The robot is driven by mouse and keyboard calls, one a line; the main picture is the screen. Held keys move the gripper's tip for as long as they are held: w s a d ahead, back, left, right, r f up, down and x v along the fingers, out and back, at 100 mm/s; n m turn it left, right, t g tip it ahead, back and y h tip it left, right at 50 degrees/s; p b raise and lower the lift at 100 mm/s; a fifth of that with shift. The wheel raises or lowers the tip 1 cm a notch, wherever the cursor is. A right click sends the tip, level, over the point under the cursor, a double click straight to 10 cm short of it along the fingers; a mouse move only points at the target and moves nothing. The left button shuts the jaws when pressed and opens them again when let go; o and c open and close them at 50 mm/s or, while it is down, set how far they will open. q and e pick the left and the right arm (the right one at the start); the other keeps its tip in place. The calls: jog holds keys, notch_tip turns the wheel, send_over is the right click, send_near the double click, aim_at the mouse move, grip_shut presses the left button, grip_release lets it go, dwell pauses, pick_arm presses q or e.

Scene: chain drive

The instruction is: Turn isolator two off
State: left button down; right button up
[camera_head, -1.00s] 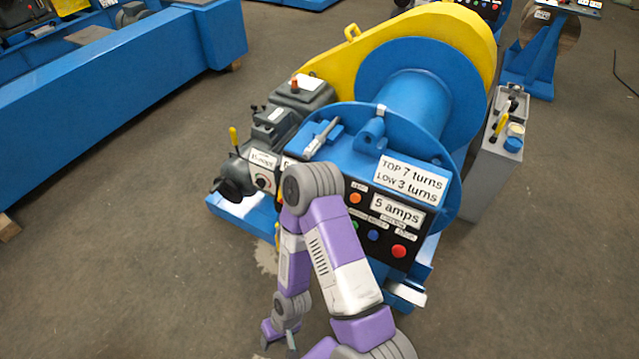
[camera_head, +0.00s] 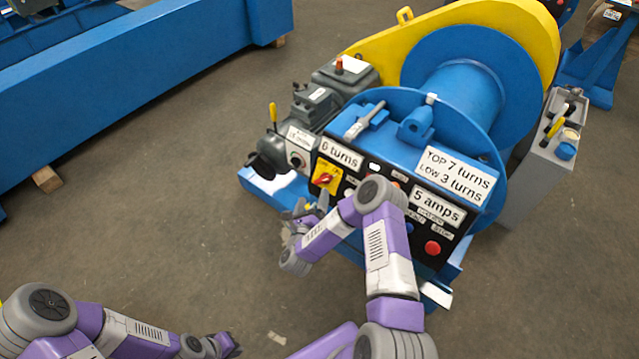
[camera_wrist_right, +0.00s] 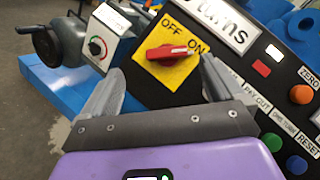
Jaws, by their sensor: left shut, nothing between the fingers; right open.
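The isolator is a red rotary handle (camera_head: 323,179) on a yellow plate (camera_head: 335,187), at the left end of the black panel on the blue winch. In the right wrist view the handle (camera_wrist_right: 168,51) lies roughly level, with one end towards "ON" on the right. No number two is readable on it. My right gripper (camera_head: 308,208) is just in front of the plate, open and empty. Its fingers (camera_wrist_right: 162,72) stand on either side of the handle in the wrist view, apparently not touching it. My left gripper (camera_head: 228,346) is shut and empty, low near the bottom edge.
The black panel also has a red button (camera_head: 432,248), an orange button (camera_wrist_right: 301,94) and a blue button (camera_wrist_right: 297,165). A grey box with a dial (camera_wrist_right: 97,47) sits left of the isolator. A grey cabinet (camera_head: 535,175) stands right of the winch.

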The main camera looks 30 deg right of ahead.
aim_at(320, 180)
jog(key=d+b, duration=0.1)
jog(key=w+d+m+b, duration=0.1)
jog(key=shift+w+d+f+h+b, duration=0.1)
jog(key=shift+w+f+h+b, duration=0.05)
jog(key=shift+h+b, duration=0.2)
jog(key=b+x, duration=0.1)
jog(key=x, duration=0.2)
jog(key=shift+w+d+r, duration=0.2)
jog(key=shift+w, duration=0.1)
jog(key=shift+x, duration=0.8)
jog(key=shift+c, duration=0.4)
jog(key=c, duration=0.9)
jog(key=shift+r, duration=0.1)
